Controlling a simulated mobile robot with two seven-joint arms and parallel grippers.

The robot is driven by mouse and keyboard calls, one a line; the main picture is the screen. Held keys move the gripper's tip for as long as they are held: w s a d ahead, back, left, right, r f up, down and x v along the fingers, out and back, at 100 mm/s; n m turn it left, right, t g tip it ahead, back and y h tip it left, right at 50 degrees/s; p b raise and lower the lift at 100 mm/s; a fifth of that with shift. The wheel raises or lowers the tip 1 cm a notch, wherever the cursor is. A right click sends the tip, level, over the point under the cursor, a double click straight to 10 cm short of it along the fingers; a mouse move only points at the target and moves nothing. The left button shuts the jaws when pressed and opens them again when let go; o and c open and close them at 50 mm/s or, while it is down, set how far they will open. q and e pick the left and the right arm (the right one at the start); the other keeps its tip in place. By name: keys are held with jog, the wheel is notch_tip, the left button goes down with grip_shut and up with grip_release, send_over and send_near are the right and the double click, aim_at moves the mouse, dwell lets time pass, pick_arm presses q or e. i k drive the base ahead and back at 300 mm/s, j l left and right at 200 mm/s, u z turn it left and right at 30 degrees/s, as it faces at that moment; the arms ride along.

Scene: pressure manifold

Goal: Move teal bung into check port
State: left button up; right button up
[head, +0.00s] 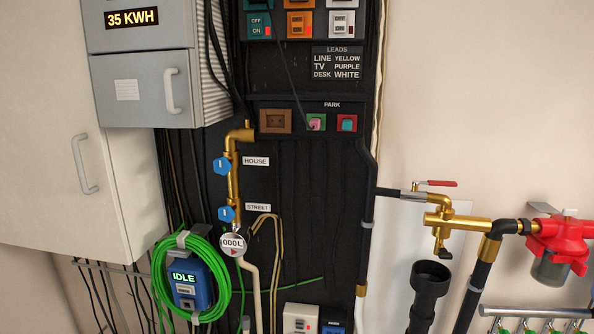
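I cannot make out a thing that is clearly the teal bung. A small teal piece (347,123) sits in a red square socket on the PARK panel, but I cannot tell whether it is a bung. No port is labelled as a check port. A brass valve assembly (445,220) with a red lever (435,183) is on the right wall, joined to dark pipes and a red-topped filter (557,240). Neither of my grippers is in view.
A metal rail (535,311) with small green items, cut off by the frame, is at the lower right. A wide black pipe (427,290) stands below the valve. A blue IDLE box (187,287) with a coiled green cable (222,268) hangs at lower left. Grey cabinets (152,90) stick out at upper left.

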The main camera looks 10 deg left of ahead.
aim_at(347, 125)
jog(key=i+l+u, duration=0.2)
jog(key=l, duration=0.6)
jog(key=i+l+u, duration=0.15)
jog(key=l, duration=0.65)
jog(key=i+l+u, duration=0.2)
jog(key=l, duration=0.65)
jog(key=l+u, duration=0.2)
jog(key=l, duration=0.65)
